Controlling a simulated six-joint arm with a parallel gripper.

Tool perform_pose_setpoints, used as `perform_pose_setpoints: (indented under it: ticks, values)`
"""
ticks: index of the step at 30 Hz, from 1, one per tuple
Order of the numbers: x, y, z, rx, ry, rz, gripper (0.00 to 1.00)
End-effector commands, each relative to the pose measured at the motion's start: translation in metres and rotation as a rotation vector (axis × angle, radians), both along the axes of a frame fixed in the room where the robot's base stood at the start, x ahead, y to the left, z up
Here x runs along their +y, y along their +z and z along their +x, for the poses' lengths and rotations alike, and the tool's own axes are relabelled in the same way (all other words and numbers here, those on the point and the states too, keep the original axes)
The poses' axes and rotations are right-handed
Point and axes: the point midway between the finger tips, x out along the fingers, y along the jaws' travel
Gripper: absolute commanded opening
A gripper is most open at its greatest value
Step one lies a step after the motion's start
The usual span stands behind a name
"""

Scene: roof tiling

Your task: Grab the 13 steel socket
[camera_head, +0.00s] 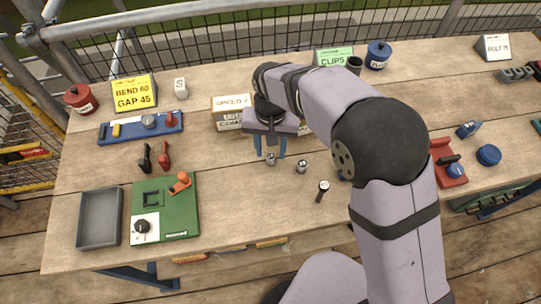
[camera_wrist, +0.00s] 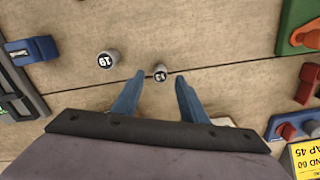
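Two small steel sockets stand on the wooden table (camera_head: 225,200). The socket in the middle of the wrist view (camera_wrist: 160,73) has a small dark label that seems to read 13; it also shows in the head view (camera_head: 270,159). The other socket (camera_wrist: 108,61) has a label that looks like 19, turned over; in the head view (camera_head: 302,167) it stands to the right. My gripper (camera_head: 270,150) points down with its blue fingers open and apart. In the wrist view (camera_wrist: 160,78) the 13 socket shows between the fingertips. I see no contact; the exact height gap is unclear.
A carton (camera_head: 231,105) stands behind my gripper. At left are a green board (camera_head: 180,217), a grey tray (camera_head: 99,219) and a blue rack (camera_head: 125,134). The table around the sockets is clear.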

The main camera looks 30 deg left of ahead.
Motion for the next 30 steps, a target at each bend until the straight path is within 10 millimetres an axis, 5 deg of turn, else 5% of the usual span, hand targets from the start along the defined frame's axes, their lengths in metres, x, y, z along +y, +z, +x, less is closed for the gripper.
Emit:
perform_pose_setpoints:
  ticks: [6,14,19,30]
  values:
    - [0.0,-0.019,0.0,0.001,0.0,0.0,0.39]
    - [0.0,-0.021,0.0,0.0,0.0,0.0,0.39]
    - [0.0,-0.021,0.0,0.0,0.0,0.0,0.01]
    - [0.0,-0.019,0.0,-0.001,0.0,0.002,0.0]
